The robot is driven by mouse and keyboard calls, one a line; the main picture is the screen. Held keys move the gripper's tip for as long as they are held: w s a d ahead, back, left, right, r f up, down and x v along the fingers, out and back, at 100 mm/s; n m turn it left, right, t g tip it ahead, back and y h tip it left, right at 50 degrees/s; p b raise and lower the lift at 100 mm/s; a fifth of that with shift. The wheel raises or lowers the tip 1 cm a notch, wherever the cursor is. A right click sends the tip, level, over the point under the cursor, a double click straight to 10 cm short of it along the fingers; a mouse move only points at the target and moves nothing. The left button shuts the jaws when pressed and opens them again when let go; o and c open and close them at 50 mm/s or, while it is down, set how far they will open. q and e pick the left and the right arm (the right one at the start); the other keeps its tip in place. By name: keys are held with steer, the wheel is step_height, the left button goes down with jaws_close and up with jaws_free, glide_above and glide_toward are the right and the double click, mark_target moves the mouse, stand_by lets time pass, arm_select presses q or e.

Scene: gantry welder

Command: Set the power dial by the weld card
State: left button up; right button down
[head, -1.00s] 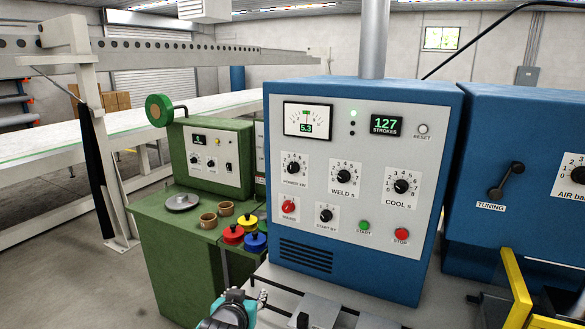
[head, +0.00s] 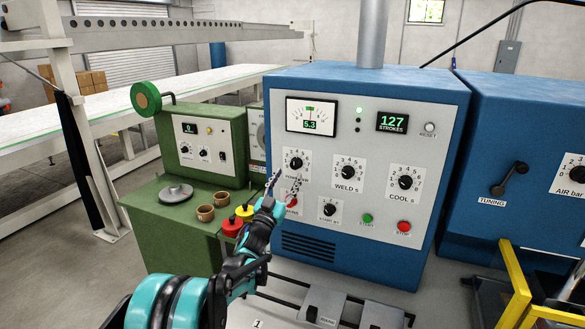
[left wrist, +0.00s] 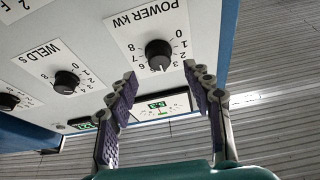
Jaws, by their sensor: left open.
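The power dial (head: 295,163) is a round black knob on a white scale plate at the upper left of the blue cabinet's grey panel. It shows upside down in the left wrist view (left wrist: 158,55), labelled POWER KW; its exact setting is hard to read. The meter (head: 311,115) above it shows 5.3. My left gripper (head: 286,183) is open and empty, just below and in front of the dial. In the left wrist view its fingers (left wrist: 160,76) stand on either side of the dial, apart from it. I cannot make out a weld card. My right gripper is not in view.
The weld dial (head: 348,173) and cool dial (head: 404,183) sit to the right. A red knob (head: 292,201), the start button (head: 367,218) and stop button (head: 404,227) are lower. A green cabinet (head: 165,210) with jars stands left; a yellow frame (head: 515,285) stands right.

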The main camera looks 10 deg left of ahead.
mark_target(294, 166)
arm_select(q)
steer(key=x, duration=0.5)
steer(key=c, duration=1.2)
